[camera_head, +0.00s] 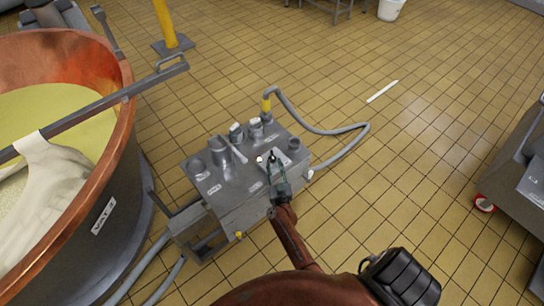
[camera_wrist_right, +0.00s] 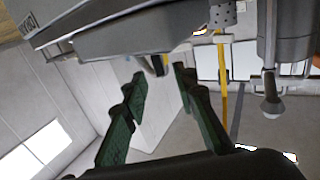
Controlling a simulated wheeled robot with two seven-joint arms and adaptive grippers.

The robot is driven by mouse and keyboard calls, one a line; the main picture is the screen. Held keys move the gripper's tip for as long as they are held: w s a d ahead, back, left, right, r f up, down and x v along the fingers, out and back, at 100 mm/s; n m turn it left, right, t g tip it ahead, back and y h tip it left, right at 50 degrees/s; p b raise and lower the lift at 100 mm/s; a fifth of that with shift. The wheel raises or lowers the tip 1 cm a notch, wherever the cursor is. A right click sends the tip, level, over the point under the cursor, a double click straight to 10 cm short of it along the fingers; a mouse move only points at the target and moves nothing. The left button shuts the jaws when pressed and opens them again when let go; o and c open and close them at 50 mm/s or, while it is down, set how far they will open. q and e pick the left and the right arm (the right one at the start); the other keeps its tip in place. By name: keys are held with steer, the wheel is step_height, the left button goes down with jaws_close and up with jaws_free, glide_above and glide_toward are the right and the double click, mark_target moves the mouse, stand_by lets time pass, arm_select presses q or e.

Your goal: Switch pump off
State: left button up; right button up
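The pump is a grey metal box (camera_head: 232,205) on the tiled floor beside the vat. Its top carries several round fittings, small labels and levers, too small to read. My right gripper (camera_head: 273,164) reaches in from below and covers part of the box's right side; I cannot tell if it touches. In the right wrist view the same gripper (camera_wrist_right: 160,97) has its green-padded fingers apart, with nothing clearly between them. A grey metal body with a label (camera_wrist_right: 100,35) spans the top there, and a ball-ended lever (camera_wrist_right: 270,105) hangs at the right. My left gripper is not in view.
A copper vat (camera_head: 128,110) with yellowish content and a draped white cloth (camera_head: 55,175) stands at the left. A grey hose (camera_head: 345,130) loops right from the pump. A grey wheeled unit (camera_head: 515,185) stands at the right. The floor between is mostly clear.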

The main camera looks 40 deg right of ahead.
mark_target(273, 156)
steer(key=b+x, duration=0.1)
steer(key=x, duration=0.3)
steer(key=shift+f, duration=0.15)
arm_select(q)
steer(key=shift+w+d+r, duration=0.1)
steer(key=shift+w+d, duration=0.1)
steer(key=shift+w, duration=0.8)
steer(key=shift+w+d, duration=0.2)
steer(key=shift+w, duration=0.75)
arm_select(e)
steer(key=shift+w+d, duration=0.3)
steer(key=shift+w, duration=0.35)
steer(key=shift+c, duration=0.4)
jaws_close()
